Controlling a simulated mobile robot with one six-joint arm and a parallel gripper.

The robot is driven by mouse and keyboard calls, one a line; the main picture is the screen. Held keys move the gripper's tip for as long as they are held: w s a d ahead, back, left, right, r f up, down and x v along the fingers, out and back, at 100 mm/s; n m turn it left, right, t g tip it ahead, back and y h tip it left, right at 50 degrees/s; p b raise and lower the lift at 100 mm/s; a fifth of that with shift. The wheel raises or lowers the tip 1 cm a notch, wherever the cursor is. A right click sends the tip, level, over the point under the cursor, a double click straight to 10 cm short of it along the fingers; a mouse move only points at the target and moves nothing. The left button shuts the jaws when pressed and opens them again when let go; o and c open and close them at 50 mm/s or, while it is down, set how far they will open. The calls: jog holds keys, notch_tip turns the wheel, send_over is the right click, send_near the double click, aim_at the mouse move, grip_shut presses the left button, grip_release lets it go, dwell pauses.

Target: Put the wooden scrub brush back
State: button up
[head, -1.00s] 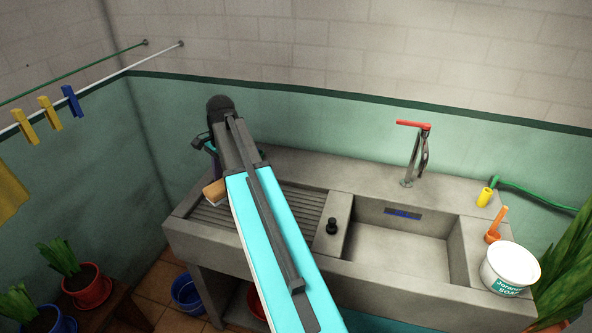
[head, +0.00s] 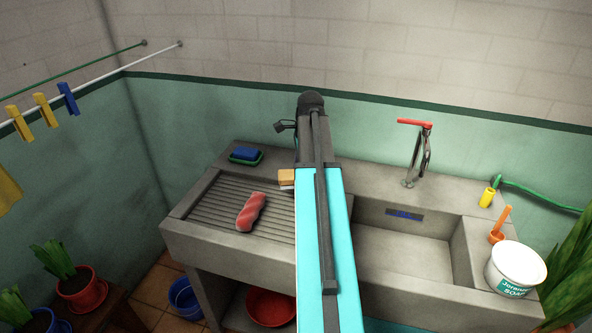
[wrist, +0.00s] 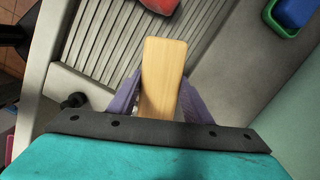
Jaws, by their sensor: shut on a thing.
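The wooden scrub brush (wrist: 163,75) is a plain light wooden block, held between the purple fingers of my gripper (wrist: 160,98) in the wrist view. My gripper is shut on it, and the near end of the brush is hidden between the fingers. In the head view, one end of the brush (head: 286,176) shows to the left of my arm, with a pale strip under it. It appears above the sink counter, near the right end of the ribbed washboard (head: 213,213). My arm hides the gripper itself there. I cannot tell the exact height.
A blue sponge in a green dish (head: 246,156) sits on the back ledge. A red, pale-striped item (head: 251,211) lies on the washboard. The tap (head: 416,160), yellow cup (head: 487,197), orange-handled tool (head: 500,225) and white soap tub (head: 515,268) stand to the right. The basin (head: 405,255) looks empty.

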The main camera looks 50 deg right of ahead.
jog(key=shift+d, duration=0.1)
dwell(0.3)
jog(key=shift+w+d+f+p, duration=0.25)
jog(key=shift+w+d+p, duration=0.25)
jog(key=shift+w+d, duration=1.3)
jog(key=shift+w+d+f+p, duration=0.2)
jog(key=shift+w+d+p, duration=0.35)
jog(key=shift+w+d, duration=1.2)
jog(key=shift+w+d+f+p, duration=0.25)
jog(key=shift+w+d+p, duration=0.25)
jog(key=shift+w+d, duration=1.25)
jog(key=shift+w+a, duration=0.1)
jog(key=shift+w, duration=0.2)
jog(key=shift+w+d, duration=0.15)
jog(key=shift+d, duration=0.05)
jog(key=shift+f+p, duration=0.75)
jog(key=shift+f, duration=1.05)
jog(key=shift+f, duration=0.1)
jog(key=o, duration=1)
